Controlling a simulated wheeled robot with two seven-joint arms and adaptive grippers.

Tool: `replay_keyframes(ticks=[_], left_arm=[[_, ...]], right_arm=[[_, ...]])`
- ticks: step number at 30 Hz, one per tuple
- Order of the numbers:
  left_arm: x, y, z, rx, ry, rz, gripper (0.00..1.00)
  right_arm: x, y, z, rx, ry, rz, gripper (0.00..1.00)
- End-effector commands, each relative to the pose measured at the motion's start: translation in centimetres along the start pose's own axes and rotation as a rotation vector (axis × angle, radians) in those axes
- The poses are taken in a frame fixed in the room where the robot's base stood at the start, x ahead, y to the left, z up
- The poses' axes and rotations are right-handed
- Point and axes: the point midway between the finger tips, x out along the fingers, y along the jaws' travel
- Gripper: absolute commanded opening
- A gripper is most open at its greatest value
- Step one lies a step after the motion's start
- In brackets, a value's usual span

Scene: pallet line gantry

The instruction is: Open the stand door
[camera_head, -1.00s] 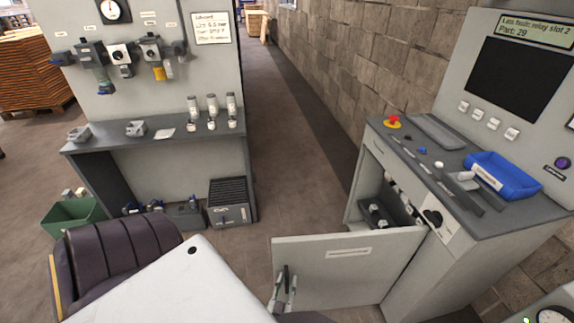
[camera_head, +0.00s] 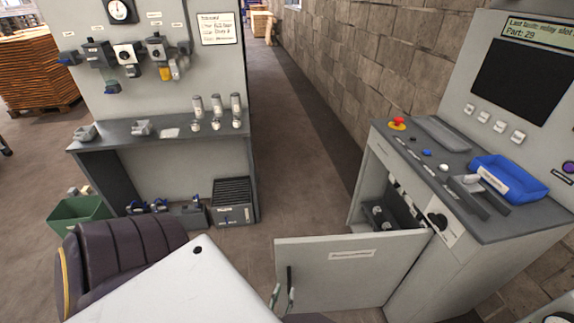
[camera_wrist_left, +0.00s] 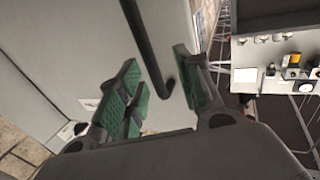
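The stand door (camera_head: 345,277) is a pale grey panel swung wide open from the grey stand (camera_head: 440,265) at the right. Its black bar handle (camera_head: 290,276) is near the door's free left edge. My left gripper (camera_head: 283,296) is at the handle. In the left wrist view, the green-padded fingers of my left gripper (camera_wrist_left: 160,90) are apart, with the black handle (camera_wrist_left: 148,48) passing between them and a visible gap to the pads. My right gripper is not in view.
The stand's open compartment shows dark parts (camera_head: 382,214) inside. A blue bin (camera_head: 512,180) and a red button (camera_head: 397,121) are on its top. A workbench (camera_head: 150,140) stands at the left, with a green bin (camera_head: 78,217) beside it. Floor between is clear.

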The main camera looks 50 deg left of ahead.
Motion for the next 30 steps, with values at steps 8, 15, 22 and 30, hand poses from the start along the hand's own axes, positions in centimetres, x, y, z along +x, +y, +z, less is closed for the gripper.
replay_keyframes(ticks=[8, 15, 22, 30], left_arm=[[-4.0, 1.0, 0.9, -0.011, -0.038, 0.006, 0.35], [-4.2, 1.1, 0.9, -0.010, -0.037, 0.006, 0.35], [-4.2, 1.1, 0.9, -0.010, -0.038, 0.007, 0.35], [-3.0, 1.1, 0.9, -0.010, -0.038, 0.008, 0.35]], right_arm=[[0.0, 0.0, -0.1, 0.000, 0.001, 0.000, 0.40], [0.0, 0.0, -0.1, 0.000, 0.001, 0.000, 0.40], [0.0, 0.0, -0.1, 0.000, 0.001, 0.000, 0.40], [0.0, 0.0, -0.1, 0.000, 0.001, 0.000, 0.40]])
